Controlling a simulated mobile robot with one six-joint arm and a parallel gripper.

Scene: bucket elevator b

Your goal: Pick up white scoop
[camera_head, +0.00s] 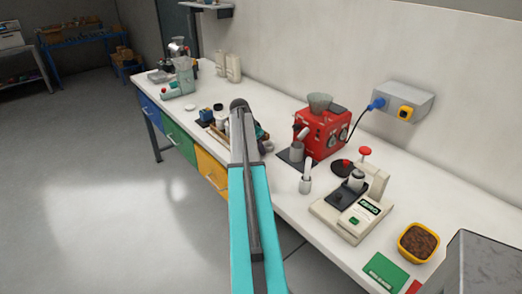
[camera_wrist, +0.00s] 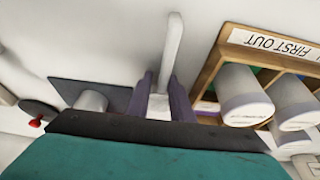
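A white scoop shows in the wrist view, with its long pale handle (camera_wrist: 172,45) pointing up the picture and its lower part between my fingers. My gripper (camera_wrist: 161,86) has two purple fingers, one on each side of it. The fingers stand apart, and I see no clear grip on the handle. In the head view my arm reaches over the counter and its end (camera_head: 241,106) hides the spot around the fingers. A white-handled item (camera_head: 306,181) stands on the counter right of my arm; I cannot tell what it is.
A wooden rack (camera_wrist: 232,53) labelled "FIRST OUT" with white cups stands right of my fingers in the wrist view. A metal cup (camera_wrist: 92,101) on a dark mat is to the left. A red machine (camera_head: 322,128) and a scale-like device (camera_head: 352,208) stand on the white counter.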

